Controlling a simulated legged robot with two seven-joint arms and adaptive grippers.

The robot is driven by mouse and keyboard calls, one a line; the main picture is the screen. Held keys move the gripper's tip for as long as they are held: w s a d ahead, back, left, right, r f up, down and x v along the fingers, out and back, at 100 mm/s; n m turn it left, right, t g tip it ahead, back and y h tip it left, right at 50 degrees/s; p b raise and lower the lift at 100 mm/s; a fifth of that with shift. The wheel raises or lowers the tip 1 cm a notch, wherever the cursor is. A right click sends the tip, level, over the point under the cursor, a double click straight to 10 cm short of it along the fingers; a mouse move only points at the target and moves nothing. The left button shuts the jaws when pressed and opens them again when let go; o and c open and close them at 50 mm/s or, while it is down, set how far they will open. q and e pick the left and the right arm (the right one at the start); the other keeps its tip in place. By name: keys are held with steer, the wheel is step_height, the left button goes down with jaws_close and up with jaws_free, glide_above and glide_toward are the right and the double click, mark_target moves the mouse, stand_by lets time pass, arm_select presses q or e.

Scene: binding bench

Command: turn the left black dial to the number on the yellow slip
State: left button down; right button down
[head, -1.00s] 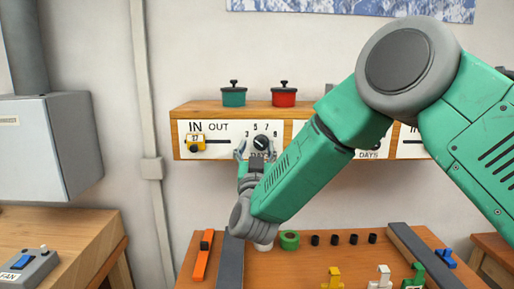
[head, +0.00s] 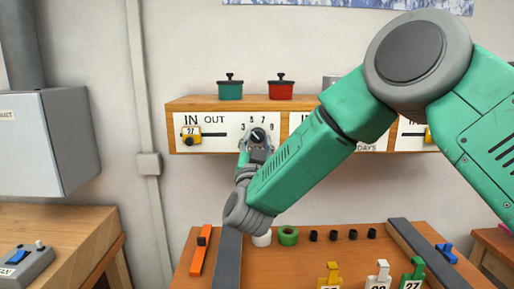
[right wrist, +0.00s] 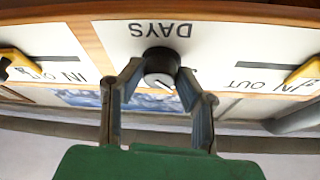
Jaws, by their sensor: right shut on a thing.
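The left black dial (head: 258,135) is on the white front panel under the shelf, with printed numbers around its upper side. My right gripper (head: 257,148) is shut on it from below and hides its lower part. In the right wrist view the dial's grey face (right wrist: 159,80) sits between my two fingertips (right wrist: 160,76), below the upside-down word DAYS. A white mark shows on the dial, but its exact number is unclear. A yellow slider tab (head: 190,135) with a small number sits by IN. I cannot surely make out a separate yellow slip. My left gripper is out of view.
A green pot (head: 230,88) and a red pot (head: 281,88) stand on the shelf (head: 200,104). My right forearm covers the middle panel.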

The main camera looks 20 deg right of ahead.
steer(key=m+h+b, duration=0.1)
steer(key=m, duration=0.1)
steer(key=m+g+b, duration=0.1)
steer(key=m, duration=0.1)
steer(key=shift+a+f+m+g+h, duration=0.1)
steer(key=shift+m+g+h, duration=0.2)
steer(key=shift+h, duration=0.1)
steer(key=shift+a+m+g+h+b, duration=0.1)
steer(key=shift+m+g+h+b, duration=0.45)
steer(key=shift+m+b, duration=0.85)
steer(key=shift+m+p, duration=0.3)
steer(key=shift+m, duration=0.2)
steer(key=c, duration=1.2)
jaws_free()
